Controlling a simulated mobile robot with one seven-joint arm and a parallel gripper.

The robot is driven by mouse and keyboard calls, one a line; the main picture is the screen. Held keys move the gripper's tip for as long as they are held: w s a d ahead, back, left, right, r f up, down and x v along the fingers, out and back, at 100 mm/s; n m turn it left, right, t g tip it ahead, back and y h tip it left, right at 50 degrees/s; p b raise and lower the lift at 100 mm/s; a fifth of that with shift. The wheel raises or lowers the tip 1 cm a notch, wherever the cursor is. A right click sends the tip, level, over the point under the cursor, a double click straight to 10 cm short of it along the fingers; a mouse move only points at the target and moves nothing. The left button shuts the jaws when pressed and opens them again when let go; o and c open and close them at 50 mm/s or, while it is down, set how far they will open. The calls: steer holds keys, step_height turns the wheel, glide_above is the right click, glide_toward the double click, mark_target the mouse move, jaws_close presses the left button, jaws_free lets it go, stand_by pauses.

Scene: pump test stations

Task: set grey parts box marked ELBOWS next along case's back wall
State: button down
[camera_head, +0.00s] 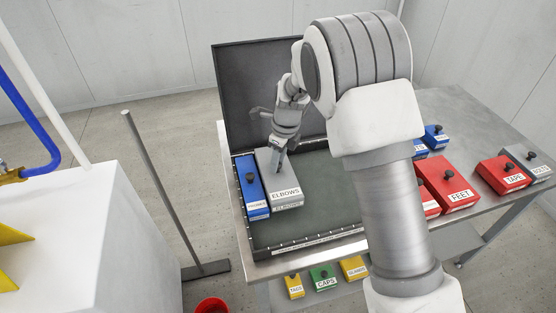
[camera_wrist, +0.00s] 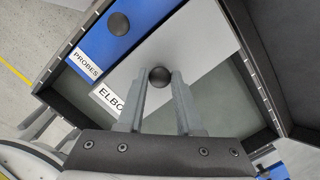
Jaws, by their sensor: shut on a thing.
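The grey parts box marked ELBOWS (camera_head: 285,189) is inside the open case, next to the blue PROBES box (camera_head: 252,188). In the wrist view the grey box (camera_wrist: 190,55) lies close beside the blue box (camera_wrist: 125,25); I cannot tell whether they touch. My gripper (camera_head: 280,165) is over the grey box, and in the wrist view its fingers (camera_wrist: 160,85) are shut on the box's dark round knob (camera_wrist: 160,77). The case (camera_head: 300,243) has a dark floor and a raised lid (camera_head: 255,85) at the back. I cannot tell whether the grey box rests on the floor.
Red boxes marked FEET (camera_head: 450,187) and TAPE (camera_head: 504,175), a grey box (camera_head: 533,163) and blue boxes (camera_head: 435,137) stand on the bench right of the case. Small yellow and green boxes (camera_head: 323,277) sit on the lower shelf. The case's middle floor (camera_head: 315,220) is bare.

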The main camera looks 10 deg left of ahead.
mark_target(286, 174)
steer(key=shift+f, duration=0.15)
steer(key=shift+f+b, duration=0.35)
steer(key=shift+f, duration=0.35)
steer(key=shift+f, duration=0.3)
stand_by(0.4)
stand_by(0.4)
steer(key=c, duration=0.5)
jaws_free()
step_height(286, 174, up, 17)
steer(key=d+p, duration=0.1)
steer(key=d, duration=0.1)
steer(key=shift+s+d, duration=0.25)
steer(key=shift+s, duration=0.2)
steer(key=shift+r, duration=0.15)
